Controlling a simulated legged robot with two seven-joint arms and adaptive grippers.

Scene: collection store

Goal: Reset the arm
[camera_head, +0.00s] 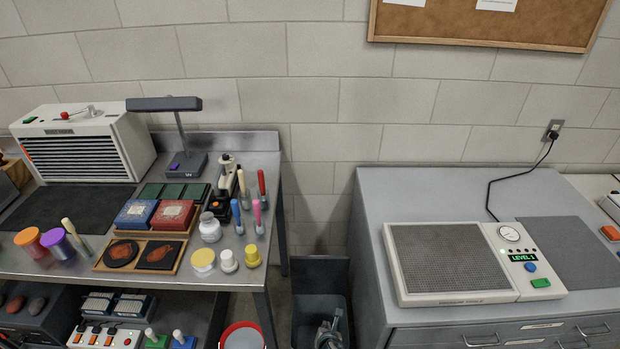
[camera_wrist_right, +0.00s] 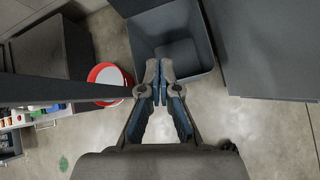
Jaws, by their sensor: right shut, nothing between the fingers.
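My right gripper (camera_head: 328,338) shows at the bottom edge of the head view, low in front of an open dark grey bin (camera_head: 316,270) on the floor between the two benches. In the right wrist view its two fingers (camera_wrist_right: 159,82) meet, shut and empty, pointing at the near edge of the bin (camera_wrist_right: 144,40). I cannot tell whether they touch the bin. Most of my right arm is hidden. My left gripper is in neither view.
The steel bench (camera_head: 215,276) at left bears a white louvred unit (camera_head: 85,140), a lamp (camera_head: 182,135), jars and tools. A red-rimmed bucket (camera_head: 242,338) stands beside it. A grey drawer cabinet (camera_head: 400,190) at right bears a white meshed device (camera_head: 452,263). Floor (camera_wrist_right: 255,135) shows below the gripper.

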